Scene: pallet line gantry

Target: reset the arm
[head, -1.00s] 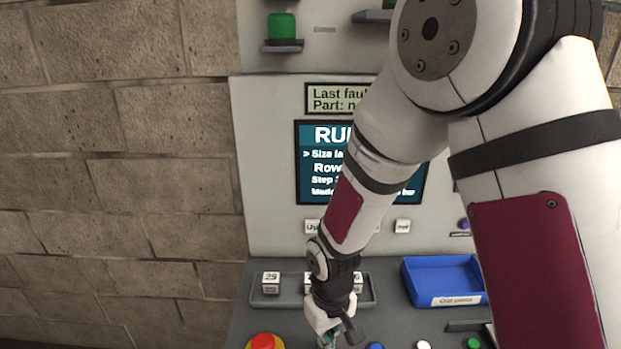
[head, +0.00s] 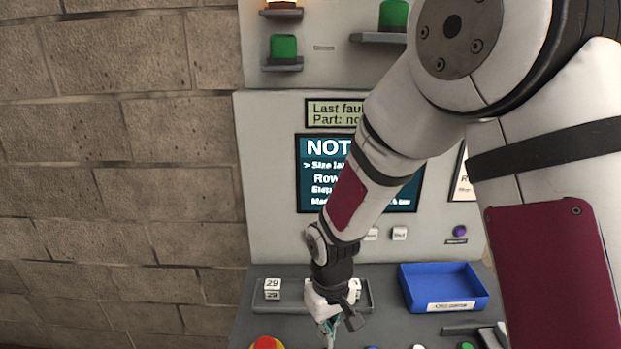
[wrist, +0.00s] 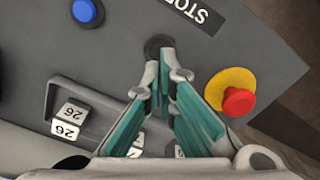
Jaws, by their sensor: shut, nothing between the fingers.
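My gripper (head: 328,330) hangs from my arm above the grey console, between the tray of number blocks and the front row of buttons. In the wrist view its teal-padded fingers (wrist: 163,72) come together at the tips, with nothing held. The tips overlap a dark round button (wrist: 157,46) beside the STOP label (wrist: 193,8). I cannot tell whether they touch it. My forearm crosses the panel and hides part of the screen.
A red emergency button with a yellow collar (wrist: 237,98) is close to the fingers, with a blue button (wrist: 86,12) opposite. The tray (head: 369,291) holds white number blocks (head: 272,284). A blue bin (head: 443,286) stands right. The screen (head: 313,185) reads "NOT...". Brick wall fills the left.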

